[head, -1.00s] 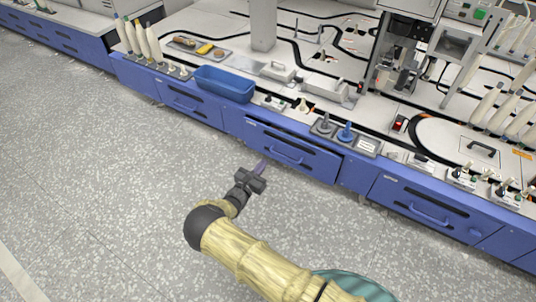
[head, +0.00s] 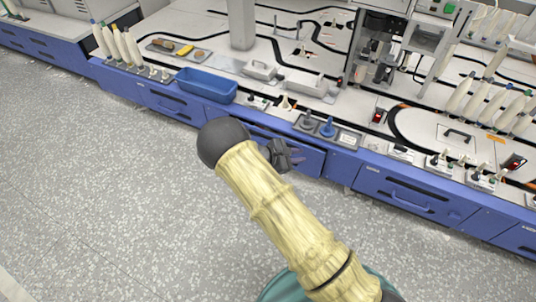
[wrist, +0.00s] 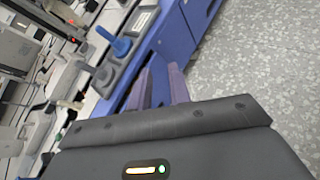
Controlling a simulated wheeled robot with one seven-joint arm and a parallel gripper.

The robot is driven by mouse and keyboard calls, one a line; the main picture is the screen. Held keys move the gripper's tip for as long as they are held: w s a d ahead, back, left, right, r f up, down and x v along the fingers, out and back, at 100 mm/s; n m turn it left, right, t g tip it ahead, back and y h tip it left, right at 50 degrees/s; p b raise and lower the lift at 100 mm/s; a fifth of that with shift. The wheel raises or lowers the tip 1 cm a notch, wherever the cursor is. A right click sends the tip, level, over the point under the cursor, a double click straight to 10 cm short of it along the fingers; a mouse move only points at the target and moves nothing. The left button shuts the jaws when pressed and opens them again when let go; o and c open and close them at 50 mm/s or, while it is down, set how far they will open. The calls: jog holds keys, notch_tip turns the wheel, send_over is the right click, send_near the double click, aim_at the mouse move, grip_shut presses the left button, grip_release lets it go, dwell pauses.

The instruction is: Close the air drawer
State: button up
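A blue drawer (head: 309,160) is in the middle of the blue cabinet row in the head view. A dark gap shows along its top, and its front seems to stand slightly out from the cabinet. My arm and gripper hide its left part and handle. I cannot read a label on it. My gripper (head: 293,156) is in front of the drawer; I cannot tell whether it touches. In the wrist view, my gripper's (wrist: 160,72) two purple fingers are apart with nothing seen between them but blue cabinet front behind.
A blue bin (head: 206,86) stands on the worktop to the left. A grey holder with a blue-topped bobbin peg (head: 327,129) sits above the drawer. Another blue drawer (head: 408,195) with a handle is to the right. The speckled floor (head: 120,200) is clear.

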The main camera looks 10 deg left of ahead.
jog(key=s+d+r+m+g+y+p, duration=0.1)
jog(key=s+d+r+m+y+p, duration=0.2)
jog(key=s+r+m, duration=0.3)
jog(key=s+d+r+m+g+y+p, duration=0.2)
jog(key=s+d+r+m+y, duration=0.2)
jog(key=s+r, duration=0.5)
jog(key=s+d+r+m+g+y+p, duration=0.1)
jog(key=s+d+r+m+y+p, duration=0.2)
jog(key=s+d+r+m, duration=0.4)
notch_tip(320, 180, up, 8)
jog(key=s+m, duration=0.1)
jog(key=m, duration=0.2)
jog(key=shift+y+p, duration=0.3)
jog(key=shift+y, duration=0.1)
jog(key=shift+s, duration=0.15)
